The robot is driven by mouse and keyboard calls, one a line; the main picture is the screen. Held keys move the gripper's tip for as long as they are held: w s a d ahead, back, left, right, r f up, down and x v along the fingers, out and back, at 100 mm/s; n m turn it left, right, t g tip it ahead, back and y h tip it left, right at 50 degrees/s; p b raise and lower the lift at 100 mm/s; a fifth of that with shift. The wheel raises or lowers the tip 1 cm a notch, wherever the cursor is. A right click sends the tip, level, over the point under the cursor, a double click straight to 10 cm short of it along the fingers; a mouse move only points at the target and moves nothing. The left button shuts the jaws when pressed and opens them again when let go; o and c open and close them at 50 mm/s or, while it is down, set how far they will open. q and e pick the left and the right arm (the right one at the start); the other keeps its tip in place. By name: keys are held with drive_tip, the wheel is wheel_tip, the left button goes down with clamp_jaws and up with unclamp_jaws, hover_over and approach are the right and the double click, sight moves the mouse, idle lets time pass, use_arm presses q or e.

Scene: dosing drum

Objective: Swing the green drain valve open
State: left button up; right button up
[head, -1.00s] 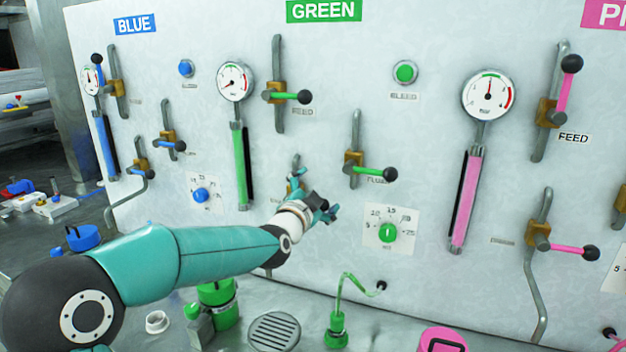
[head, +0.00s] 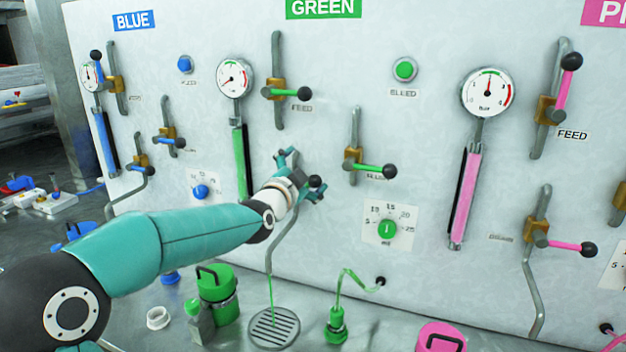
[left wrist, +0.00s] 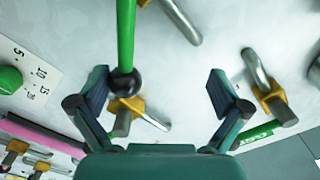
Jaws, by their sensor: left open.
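My left gripper (head: 303,176) is at the board below the GREEN sign, over the drain valve, hiding most of it in the head view. In the left wrist view, the jaws (left wrist: 157,82) are open. The green drain lever (left wrist: 126,38), with its black knob (left wrist: 124,82), reaches between them, nearer the left-hand finger. My right gripper is out of view.
The green feed valve (head: 276,91) is above and the green flush valve (head: 353,162) to the right, both levers pointing right. A green dial (head: 387,230) sits lower right. A green canister (head: 216,285) and a green bottle with a tube (head: 336,325) stand below.

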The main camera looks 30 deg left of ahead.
use_arm(q)
drive_tip(key=shift+s+a+r, duration=0.2)
drive_tip(key=shift+a+r, duration=0.15)
drive_tip(key=shift+a, duration=0.3)
drive_tip(key=shift+s+a+r+b, duration=0.1)
drive_tip(key=shift+a+b, duration=0.35)
drive_tip(key=shift+b, duration=0.45)
drive_tip(key=shift+s+a+r+b, duration=0.15)
drive_tip(key=shift+a+r+b, duration=0.1)
drive_tip(key=shift+a+b, duration=0.3)
drive_tip(key=shift+s+a+r, duration=0.1)
drive_tip(key=shift+s+a, duration=0.05)
drive_tip(key=shift+a, duration=0.5)
drive_tip(key=shift+s+a, duration=0.15)
drive_tip(key=shift+a, duration=0.45)
drive_tip(key=shift+s+a+r+p, duration=0.15)
drive_tip(key=shift+a+r+p, duration=0.25)
drive_tip(key=shift+p, duration=0.7)
